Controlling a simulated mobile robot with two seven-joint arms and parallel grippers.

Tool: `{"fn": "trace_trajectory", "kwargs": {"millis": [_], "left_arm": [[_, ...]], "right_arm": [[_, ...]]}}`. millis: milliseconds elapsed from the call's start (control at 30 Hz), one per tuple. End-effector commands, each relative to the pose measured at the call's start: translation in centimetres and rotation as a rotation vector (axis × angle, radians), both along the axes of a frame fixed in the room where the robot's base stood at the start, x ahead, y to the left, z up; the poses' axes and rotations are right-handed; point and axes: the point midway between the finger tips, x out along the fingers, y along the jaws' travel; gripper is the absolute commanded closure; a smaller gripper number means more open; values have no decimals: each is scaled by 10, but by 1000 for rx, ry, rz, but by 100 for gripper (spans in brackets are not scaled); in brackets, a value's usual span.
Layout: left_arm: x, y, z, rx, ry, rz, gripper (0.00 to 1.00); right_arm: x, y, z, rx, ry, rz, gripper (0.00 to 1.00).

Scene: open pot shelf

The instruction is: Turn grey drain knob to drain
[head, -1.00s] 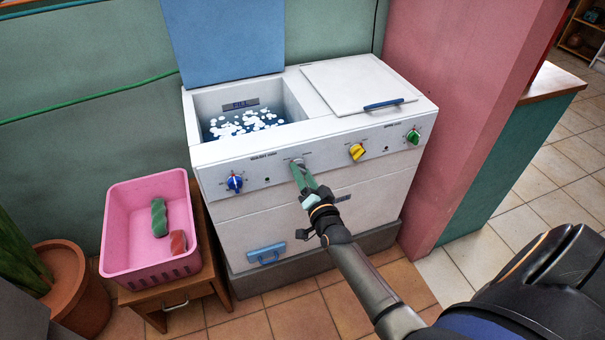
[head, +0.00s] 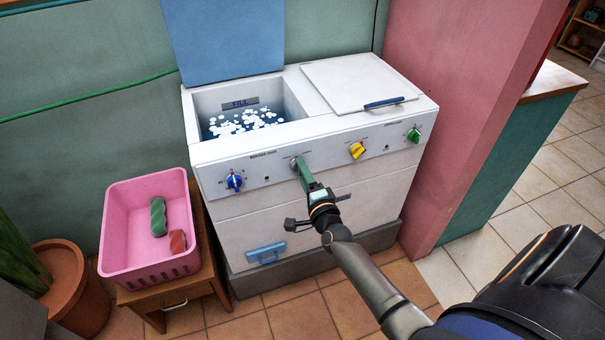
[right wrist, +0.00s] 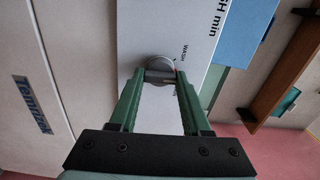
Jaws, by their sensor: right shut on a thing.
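The grey drain knob (right wrist: 159,68) is on the front panel of the white washing machine (head: 300,205), between the blue and yellow knobs. In the right wrist view it sits between the green fingertips of my right gripper (right wrist: 160,78), which is shut on it. In the head view the same gripper (head: 299,168) reaches the panel from the front and covers most of the knob. The open wash tub (head: 292,105) holds water with white foam, and a "FILL" label shows on its back wall. My left gripper is not in view.
A blue knob (head: 234,181) is left on the panel; a yellow knob (head: 357,151) and a green knob (head: 413,135) are right. A pink basket (head: 118,230) with rolled cloths stands on a wooden stool at left. A pink pillar (head: 470,110) stands close at right.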

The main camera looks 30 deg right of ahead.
Motion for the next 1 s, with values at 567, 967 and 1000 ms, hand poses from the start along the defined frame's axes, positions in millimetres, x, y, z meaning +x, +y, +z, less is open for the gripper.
{"fn": "trace_trajectory", "kwargs": {"millis": [567, 967, 1000], "left_arm": [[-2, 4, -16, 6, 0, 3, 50], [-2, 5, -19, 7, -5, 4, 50], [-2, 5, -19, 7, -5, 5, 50]], "right_arm": [[0, 1, -3, 525, -125, 1, 100], [0, 1, -2, 766, -182, 1, 100], [0, 1, -2, 780, -186, 0, 100]]}}
